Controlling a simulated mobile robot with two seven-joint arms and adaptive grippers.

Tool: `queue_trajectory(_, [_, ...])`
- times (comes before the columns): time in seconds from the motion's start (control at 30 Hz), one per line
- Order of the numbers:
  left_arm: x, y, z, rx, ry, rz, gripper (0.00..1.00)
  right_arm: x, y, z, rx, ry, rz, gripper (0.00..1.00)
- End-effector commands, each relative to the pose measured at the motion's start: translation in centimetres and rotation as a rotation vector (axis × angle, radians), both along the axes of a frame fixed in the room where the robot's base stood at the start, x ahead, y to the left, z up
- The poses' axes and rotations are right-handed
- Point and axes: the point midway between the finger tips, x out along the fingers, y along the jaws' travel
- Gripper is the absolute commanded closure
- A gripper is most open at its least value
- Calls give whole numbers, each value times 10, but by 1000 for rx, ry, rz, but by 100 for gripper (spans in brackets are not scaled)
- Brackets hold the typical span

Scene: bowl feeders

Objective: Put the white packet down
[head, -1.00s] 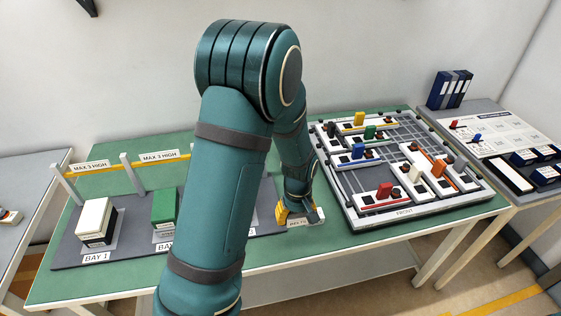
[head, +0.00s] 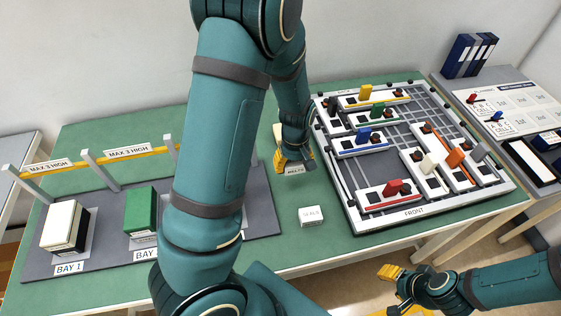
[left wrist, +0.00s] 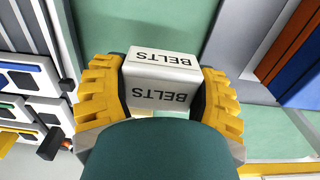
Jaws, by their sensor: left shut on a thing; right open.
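A white packet marked BELTS (left wrist: 163,68) is between the yellow fingers of my left gripper (left wrist: 160,95) in the left wrist view. In the head view my left gripper (head: 294,164) is at the back of the green table, between the grey bay mat and the board, with a sliver of the packet (head: 294,171) showing below the fingers. I cannot tell whether the packet touches the table. Another white packet, apparently marked SEALS (head: 311,216), lies nearer the front edge. My right gripper (head: 394,290) is open and empty, low in front of the table.
The white-framed board (head: 413,212) with coloured sliding blocks stands to the right. The grey mat (head: 105,220) at left bears a white-topped stack (head: 60,224) in Bay 1 and a green one (head: 140,211). My left arm hides other bays. Bare green table surrounds the SEALS packet.

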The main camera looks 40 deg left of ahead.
Motion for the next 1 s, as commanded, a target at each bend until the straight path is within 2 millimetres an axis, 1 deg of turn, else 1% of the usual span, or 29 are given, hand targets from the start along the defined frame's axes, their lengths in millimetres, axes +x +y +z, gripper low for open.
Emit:
queue_trajectory(0.03, [-1,1,-13,0,4,2,78,-1,0,-5,0,3,1,53])
queue_trajectory(0.2, [-1,1,-42,0,4,1,78,-4,0,-12,2,8,5,53])
queue_trajectory(0.47, [0,1,-61,1,1,2,78,-5,1,-16,2,11,9,53])
queue_trajectory(0.63, [-1,1,-85,1,2,2,78,-7,1,-22,4,16,12,53])
queue_trajectory(0.7, [-1,0,-90,0,1,1,78,-7,1,-23,4,16,13,53])
queue_trajectory(1.0, [0,0,-91,0,0,1,78,-8,1,-23,4,17,13,53])
